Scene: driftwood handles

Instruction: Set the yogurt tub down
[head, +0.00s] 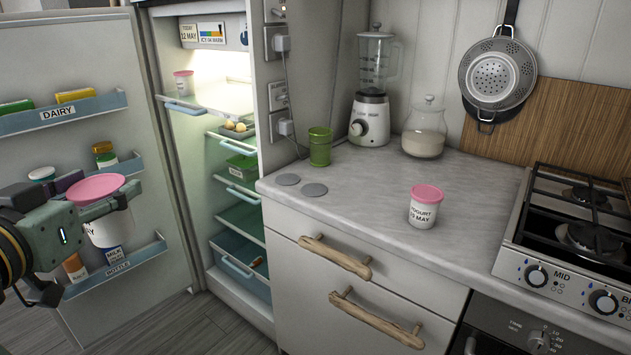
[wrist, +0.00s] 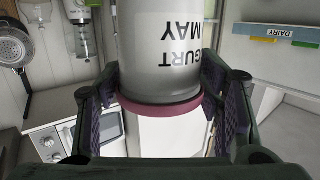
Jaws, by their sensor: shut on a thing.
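My gripper (head: 84,200) is shut on a white yogurt tub (head: 108,229) with a pink lid. It holds the tub upright in the air in front of the open fridge door, at the left of the head view. In the wrist view the held tub (wrist: 163,50) appears upside down between my gripper's fingers (wrist: 160,110), with its "MAY" label showing. A similar pink-lidded yogurt tub (head: 424,211) stands on the counter (head: 375,208). A smaller-looking pink-lidded tub (head: 183,86) stands on the upper fridge shelf (head: 222,99).
The open fridge door (head: 60,50) carries a dairy bin (head: 95,109) and a bottle bin (head: 150,256). A green cup (head: 320,148), blender (head: 371,115) and glass jar (head: 424,135) stand along the counter's back. The gas hob (head: 560,225) is at right. Bare counter surrounds the standing tub.

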